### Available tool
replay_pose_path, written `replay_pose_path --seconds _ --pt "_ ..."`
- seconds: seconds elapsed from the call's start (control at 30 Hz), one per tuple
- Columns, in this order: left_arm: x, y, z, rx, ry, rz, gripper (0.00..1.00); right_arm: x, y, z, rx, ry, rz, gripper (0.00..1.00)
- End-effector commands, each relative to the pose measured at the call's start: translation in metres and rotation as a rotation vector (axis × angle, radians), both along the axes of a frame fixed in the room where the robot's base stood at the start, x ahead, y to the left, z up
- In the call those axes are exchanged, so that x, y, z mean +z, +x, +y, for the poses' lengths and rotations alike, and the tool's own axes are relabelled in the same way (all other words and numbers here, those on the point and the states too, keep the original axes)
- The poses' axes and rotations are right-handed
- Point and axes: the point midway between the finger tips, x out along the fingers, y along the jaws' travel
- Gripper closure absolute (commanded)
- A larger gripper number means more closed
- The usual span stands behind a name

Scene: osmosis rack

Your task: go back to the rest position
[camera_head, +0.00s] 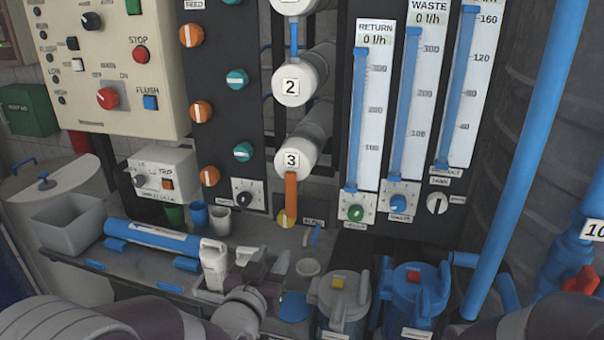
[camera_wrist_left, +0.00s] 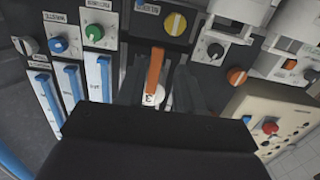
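My left gripper (camera_head: 264,262) is over the grey bench in the lower middle of the head view, its arm coming in from the lower left. Its two fingers stand apart with nothing seen between them. In the left wrist view the left gripper (camera_wrist_left: 157,80) also shows open, with the orange pipe (camera_wrist_left: 155,70) of vessel 3 in line beyond the fingers. In the head view that orange pipe (camera_head: 291,198) hangs below white vessel 3 (camera_head: 295,158), behind the gripper. Part of my right arm shows at the lower right; its gripper is out of view.
A blue cartridge with a white end (camera_head: 153,236) lies left of my left gripper. The panel with flow meters (camera_head: 368,110) rises behind. A grey bin (camera_head: 68,222) is at the left.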

Motion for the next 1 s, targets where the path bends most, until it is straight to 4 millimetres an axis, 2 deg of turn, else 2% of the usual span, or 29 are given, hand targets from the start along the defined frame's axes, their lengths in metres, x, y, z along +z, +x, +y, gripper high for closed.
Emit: replay_pose_path --seconds 0.07,0.13,0.23,0.33,0.4,0.47,0.5,0.53,0.57,0.6,0.8,0.9,1.0 --pt "-0.036 -0.010 0.001 -0.004 0.035 0.169 0.64 0.000 0.000 0.000 0.000 0.000 0.000 0.00" --pt "-0.072 -0.030 0.006 -0.006 0.081 0.394 0.64 0.000 0.000 0.000 0.000 0.000 0.000 0.00" --pt "-0.116 -0.074 0.023 0.010 0.142 0.729 0.64 0.000 0.000 0.000 0.000 0.000 0.000 0.00" --pt "-0.139 -0.125 0.043 0.035 0.182 1.022 0.64 0.000 0.000 0.000 0.000 0.000 0.000 0.00" --pt "-0.146 -0.162 0.057 0.058 0.197 1.209 0.64 0.000 0.000 0.000 0.000 0.000 0.000 0.00" --pt "-0.146 -0.188 0.069 0.081 0.197 1.341 0.64 0.000 0.000 0.000 0.000 0.000 0.000 0.00" --pt "-0.144 -0.197 0.075 0.099 0.187 1.388 0.64 0.000 0.000 0.000 0.000 0.000 0.000 0.00" --pt "-0.141 -0.193 0.080 0.119 0.171 1.383 0.64 0.000 0.000 0.000 0.000 0.000 0.000 0.00" --pt "-0.128 -0.189 0.087 0.143 0.150 1.385 0.64 0.013 -0.001 0.000 0.000 0.000 0.002 0.00" --pt "-0.096 -0.190 0.084 0.135 0.158 1.382 0.64 0.045 -0.001 0.000 0.000 0.000 0.003 0.00" --pt "-0.014 -0.189 0.084 0.132 0.159 1.378 0.64 0.128 0.000 0.000 0.000 0.000 -0.001 0.00" --pt "0.024 -0.189 0.084 0.131 0.159 1.377 0.64 0.165 0.000 0.000 0.000 0.000 -0.001 0.00" --pt "0.050 -0.189 0.083 0.131 0.159 1.377 0.64 0.191 0.000 0.000 0.000 0.000 -0.001 0.00"
